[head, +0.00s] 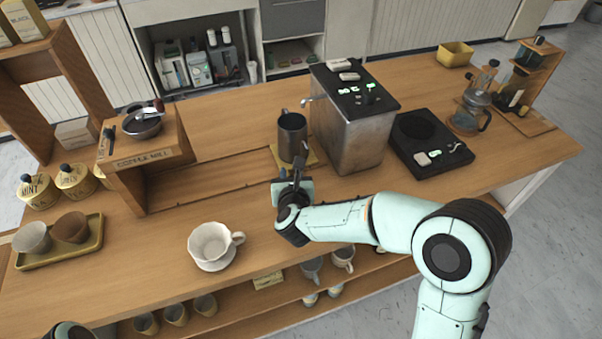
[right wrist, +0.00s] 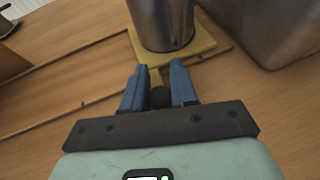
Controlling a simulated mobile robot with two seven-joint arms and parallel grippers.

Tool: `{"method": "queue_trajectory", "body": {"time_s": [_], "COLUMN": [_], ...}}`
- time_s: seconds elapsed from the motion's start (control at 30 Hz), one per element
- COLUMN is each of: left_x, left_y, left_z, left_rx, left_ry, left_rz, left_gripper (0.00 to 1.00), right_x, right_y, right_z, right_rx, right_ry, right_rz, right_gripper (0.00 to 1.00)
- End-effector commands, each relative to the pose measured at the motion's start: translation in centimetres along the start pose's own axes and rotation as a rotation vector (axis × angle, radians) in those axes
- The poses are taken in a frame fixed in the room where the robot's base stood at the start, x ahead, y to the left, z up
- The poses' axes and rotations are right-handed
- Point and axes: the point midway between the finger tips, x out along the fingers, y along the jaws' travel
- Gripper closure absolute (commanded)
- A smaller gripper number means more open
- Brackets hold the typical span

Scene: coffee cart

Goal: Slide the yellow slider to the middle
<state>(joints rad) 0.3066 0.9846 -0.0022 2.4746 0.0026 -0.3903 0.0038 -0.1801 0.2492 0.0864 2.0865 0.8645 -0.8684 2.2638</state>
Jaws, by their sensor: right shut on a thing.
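The yellow slider (head: 313,157) is a flat plate set at the counter's groove, just left of the metal box. A dark metal mug (head: 292,137) stands upright on it. In the right wrist view the slider (right wrist: 205,42) sits under the mug (right wrist: 165,22), with a short yellow tab and a dark round knob (right wrist: 158,97) toward me. My right gripper (head: 297,170) is at the slider's near side. Its blue fingers (right wrist: 158,82) are shut on the knob. My left gripper's fingers are out of view; only a piece of my left arm shows at the bottom left.
The metal machine (head: 350,135) stands close to the right of the mug. The groove runs left toward the wooden coffee mill stand (head: 150,165), and the counter between is clear. A white cup (head: 212,243) stands nearer the front, left of my right gripper.

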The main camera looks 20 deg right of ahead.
Motion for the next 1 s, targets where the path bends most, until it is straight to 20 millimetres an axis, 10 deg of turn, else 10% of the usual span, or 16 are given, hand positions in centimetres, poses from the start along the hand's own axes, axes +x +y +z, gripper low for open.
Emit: {"method": "queue_trajectory", "body": {"time_s": [0.3,0.77,0.8,0.83,1.0], "left_x": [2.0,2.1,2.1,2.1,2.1], "left_y": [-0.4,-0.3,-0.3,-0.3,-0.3], "left_z": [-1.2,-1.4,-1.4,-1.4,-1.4], "left_rx": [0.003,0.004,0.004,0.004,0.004], "left_ry": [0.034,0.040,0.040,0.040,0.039], "left_rz": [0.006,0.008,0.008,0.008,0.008], "left_gripper": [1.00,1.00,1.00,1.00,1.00], "right_x": [-2.1,-2.6,-2.6,-2.6,-2.6], "right_y": [8.8,10.3,10.3,10.3,10.2], "right_z": [-1.1,-1.1,-1.1,-1.1,-1.1], "right_rx": [0.000,0.000,0.000,0.000,0.000], "right_ry": [-0.002,0.001,0.001,0.001,0.001], "right_rz": [0.009,0.003,0.003,0.003,0.003], "right_gripper": [1.00,1.00,0.66,0.57,0.52]}}
